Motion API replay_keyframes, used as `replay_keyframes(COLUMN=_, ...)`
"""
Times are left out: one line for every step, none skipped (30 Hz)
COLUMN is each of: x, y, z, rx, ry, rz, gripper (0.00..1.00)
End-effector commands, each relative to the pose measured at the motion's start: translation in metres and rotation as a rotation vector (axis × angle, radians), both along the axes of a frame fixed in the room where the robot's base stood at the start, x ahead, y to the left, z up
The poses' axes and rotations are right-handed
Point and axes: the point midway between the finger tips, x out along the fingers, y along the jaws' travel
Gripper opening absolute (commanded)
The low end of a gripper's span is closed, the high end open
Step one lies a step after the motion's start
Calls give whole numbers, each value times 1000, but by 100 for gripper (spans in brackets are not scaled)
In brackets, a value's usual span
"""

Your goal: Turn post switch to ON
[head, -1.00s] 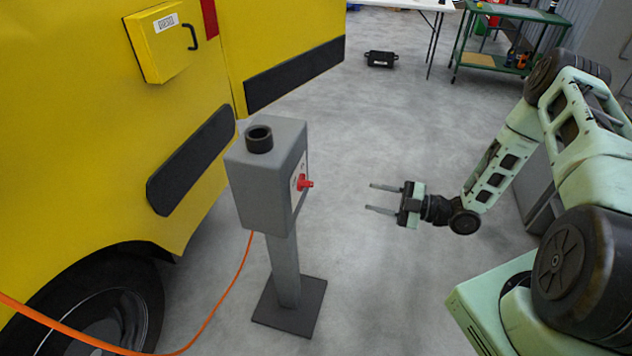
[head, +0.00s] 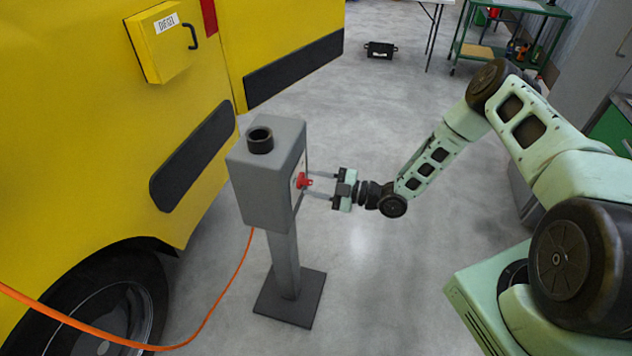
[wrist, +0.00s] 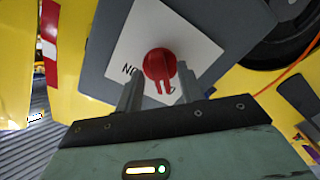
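The grey post (head: 268,190) stands on a dark square base plate, with a red rotary switch (head: 303,181) on its right-hand face. In the wrist view the red switch knob (wrist: 159,66) sits on a white label plate (wrist: 150,45); part of the lettering, starting "NO", shows and the rest is hidden. My gripper (head: 320,187) is at the switch face, its two fingers pointing at the knob. In the wrist view the fingers (wrist: 158,92) are apart, one on each side below the knob, with a gap between. I cannot tell whether they touch it.
A yellow vehicle (head: 90,130) stands close on the left, with a small yellow box (head: 163,42) on it. An orange cable (head: 226,293) runs from the post across the lower left. A black case (head: 380,50) lies on the floor behind.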

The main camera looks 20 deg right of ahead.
Motion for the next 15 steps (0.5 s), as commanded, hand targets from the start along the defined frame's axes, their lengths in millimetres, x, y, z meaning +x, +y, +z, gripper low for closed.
replay_keyframes(x=0, y=1, z=0, rx=0, ry=0, rz=0, gripper=38)
replay_keyframes(x=1, y=1, z=0, rx=0, ry=0, rz=0, gripper=38)
replay_keyframes(x=1, y=1, z=0, rx=0, ry=0, rz=0, gripper=38)
replay_keyframes(x=1, y=1, z=0, rx=0, ry=0, rz=0, gripper=38)
replay_keyframes(x=1, y=1, z=0, rx=0, ry=0, rz=0, gripper=38)
replay_keyframes(x=1, y=1, z=0, rx=0, ry=0, rz=0, gripper=38)
replay_keyframes(x=1, y=1, z=0, rx=0, ry=0, rz=0, gripper=38)
replay_keyframes(x=1, y=1, z=0, rx=0, ry=0, rz=0, gripper=35)
replay_keyframes(x=0, y=1, z=0, rx=0, ry=0, rz=0, gripper=24)
replay_keyframes(x=0, y=1, z=0, rx=0, ry=0, rz=0, gripper=16)
replay_keyframes(x=0, y=1, z=0, rx=0, ry=0, rz=0, gripper=8)
replay_keyframes(x=0, y=0, z=0, rx=0, ry=0, rz=0, gripper=0)
replay_keyframes(x=0, y=0, z=0, rx=0, ry=0, rz=0, gripper=0)
replay_keyframes(x=0, y=0, z=0, rx=0, ry=0, rz=0, gripper=0)
replay_keyframes(x=0, y=0, z=0, rx=-1, ry=0, rz=-1, gripper=0)
